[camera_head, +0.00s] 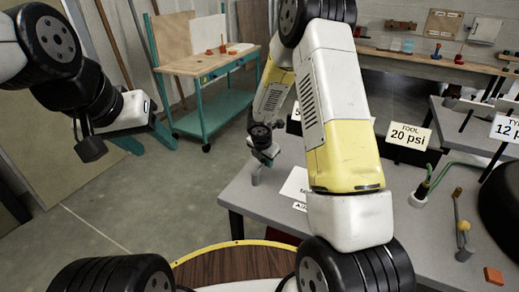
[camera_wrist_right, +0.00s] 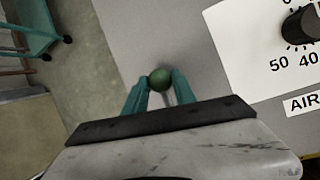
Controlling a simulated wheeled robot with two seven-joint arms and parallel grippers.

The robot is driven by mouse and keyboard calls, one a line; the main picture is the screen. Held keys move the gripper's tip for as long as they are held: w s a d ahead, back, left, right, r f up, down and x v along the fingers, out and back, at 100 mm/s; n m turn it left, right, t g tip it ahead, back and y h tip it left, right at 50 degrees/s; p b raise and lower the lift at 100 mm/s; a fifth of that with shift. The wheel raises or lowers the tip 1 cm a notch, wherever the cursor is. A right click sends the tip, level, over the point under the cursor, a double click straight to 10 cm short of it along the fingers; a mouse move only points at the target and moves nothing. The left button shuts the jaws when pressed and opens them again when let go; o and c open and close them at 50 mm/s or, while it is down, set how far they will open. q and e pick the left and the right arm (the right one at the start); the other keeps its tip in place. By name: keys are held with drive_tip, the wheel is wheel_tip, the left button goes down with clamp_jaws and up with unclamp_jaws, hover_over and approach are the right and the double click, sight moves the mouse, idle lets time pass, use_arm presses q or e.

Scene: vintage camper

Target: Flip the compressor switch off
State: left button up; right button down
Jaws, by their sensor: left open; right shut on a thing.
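In the right wrist view, a round green knob (camera_wrist_right: 160,79) sits between the teal fingertips of my right gripper (camera_wrist_right: 160,92), which is shut on it. A short pale stem shows just below the knob. I take the knob to be the compressor switch's handle; no label on it is readable. In the head view my right gripper (camera_head: 266,157) is at the left edge of the grey bench, and the knob cannot be made out there. My left gripper (camera_head: 150,138) is open and empty above the floor at the left, away from the bench.
A white gauge panel (camera_wrist_right: 262,45) with a black dial (camera_wrist_right: 303,25) and an "AIR" label lies right of the knob. The grey bench (camera_head: 262,205) holds a "TOOL 20 psi" sign (camera_head: 408,138). A teal cart (camera_head: 212,118) stands behind. My right arm covers the bench's middle.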

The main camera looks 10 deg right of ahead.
sight(263, 177)
drive_tip(key=c, duration=1)
unclamp_jaws()
drive_tip(key=shift+a, duration=0.1)
drive_tip(key=shift+c, duration=0.2)
drive_tip(key=v, duration=0.7)
drive_tip(key=shift+r, duration=0.35)
drive_tip(key=shift+s, duration=0.15)
